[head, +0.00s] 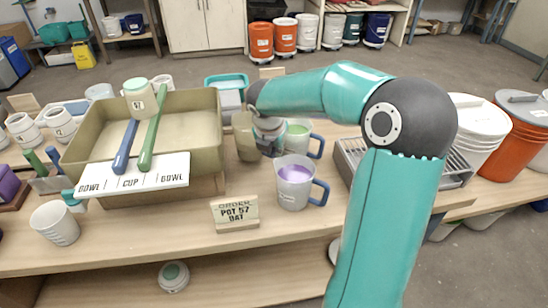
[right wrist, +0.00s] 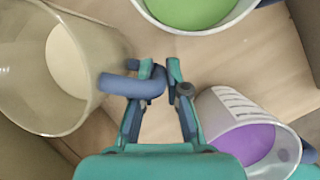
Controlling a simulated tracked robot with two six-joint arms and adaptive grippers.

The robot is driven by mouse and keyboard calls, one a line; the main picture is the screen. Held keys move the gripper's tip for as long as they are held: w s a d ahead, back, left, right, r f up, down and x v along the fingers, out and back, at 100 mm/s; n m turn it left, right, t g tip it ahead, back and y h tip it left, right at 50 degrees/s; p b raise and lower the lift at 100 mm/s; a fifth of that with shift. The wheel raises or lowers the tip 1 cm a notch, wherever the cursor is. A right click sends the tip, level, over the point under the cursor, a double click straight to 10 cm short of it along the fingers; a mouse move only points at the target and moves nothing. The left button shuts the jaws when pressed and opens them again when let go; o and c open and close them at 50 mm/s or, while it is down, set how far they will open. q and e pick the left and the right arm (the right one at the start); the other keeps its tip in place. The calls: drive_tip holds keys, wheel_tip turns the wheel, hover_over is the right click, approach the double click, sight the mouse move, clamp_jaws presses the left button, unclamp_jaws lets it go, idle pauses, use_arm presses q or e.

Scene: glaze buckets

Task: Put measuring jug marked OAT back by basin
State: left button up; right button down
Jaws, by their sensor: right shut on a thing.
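The jug with cream glaze (head: 246,137) stands right beside the basin (head: 205,117) on the bench; no OAT mark is readable on it. In the right wrist view this jug (right wrist: 65,65) is at the left, and its blue handle (right wrist: 125,84) reaches between my fingers. My right gripper (head: 268,143) is shut on that handle, as its fingertips (right wrist: 160,78) show. The jug looks upright, and I cannot tell whether its base touches the bench. The order sign (head: 235,211) reads POT 57 OAT. My left gripper is not in view.
A green-glaze jug (head: 298,138) and a purple-glaze jug (head: 293,183) stand close on the right. A marked board (head: 135,178) and two long-handled tools (head: 150,130) lie across the basin. A wire rack (head: 350,157) is farther right. Bench front is clear beside the sign.

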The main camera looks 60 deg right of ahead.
drive_tip(key=shift+f, duration=1.2)
drive_tip(key=shift+f, duration=0.1)
drive_tip(key=c, duration=1.2)
unclamp_jaws()
drive_tip(key=shift+a+r, duration=0.15)
drive_tip(key=shift+r, duration=0.4)
drive_tip(key=p+v, duration=0.1)
drive_tip(key=v, duration=1)
drive_tip(key=shift+p, duration=0.3)
